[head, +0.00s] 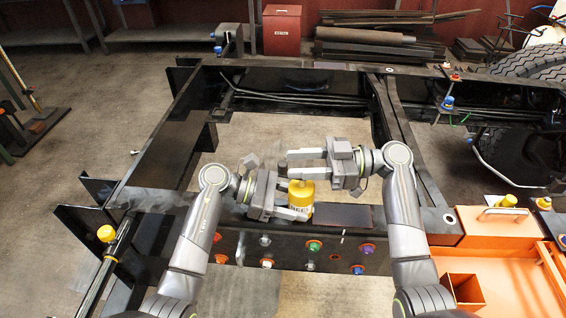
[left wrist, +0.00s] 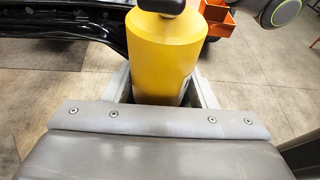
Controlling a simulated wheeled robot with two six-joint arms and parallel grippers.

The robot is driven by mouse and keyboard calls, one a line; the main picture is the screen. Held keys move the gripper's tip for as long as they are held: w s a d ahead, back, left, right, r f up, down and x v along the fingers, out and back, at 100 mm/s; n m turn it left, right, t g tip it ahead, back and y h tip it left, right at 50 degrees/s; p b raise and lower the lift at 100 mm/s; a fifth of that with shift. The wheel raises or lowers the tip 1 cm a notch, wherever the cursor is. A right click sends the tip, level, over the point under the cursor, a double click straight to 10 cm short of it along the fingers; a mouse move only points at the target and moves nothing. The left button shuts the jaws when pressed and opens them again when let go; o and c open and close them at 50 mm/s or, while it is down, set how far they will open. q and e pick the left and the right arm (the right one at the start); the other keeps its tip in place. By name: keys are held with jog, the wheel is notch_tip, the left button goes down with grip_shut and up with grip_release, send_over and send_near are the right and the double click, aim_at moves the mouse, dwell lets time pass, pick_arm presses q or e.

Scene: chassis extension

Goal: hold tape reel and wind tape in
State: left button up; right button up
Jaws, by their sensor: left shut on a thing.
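The yellow tape reel (head: 300,194) is a rounded yellow body with a pale label on its lower part. My left gripper (head: 297,206) is shut on it and holds it near the front beam of the chassis. In the left wrist view the reel (left wrist: 166,55) stands between the two fingers, with a dark rounded piece at its top edge. My right gripper (head: 300,163) is just above the reel, its two fingers apart and pointing left. I cannot tell whether it touches the reel. No tape strip is clearly visible.
The black chassis frame (head: 160,150) surrounds the grippers, with coloured bolts along its front beam (head: 314,246). An orange toolbox (head: 497,226) stands at right. A yellow-capped rod (head: 106,233) is at left. Bare floor (head: 265,140) shows inside the frame.

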aim_at(283, 163)
jog(key=shift+s+a, duration=0.15)
jog(key=shift+a, duration=0.8)
jog(key=shift+s+a, duration=0.1)
jog(key=shift+a, duration=0.8)
grip_shut()
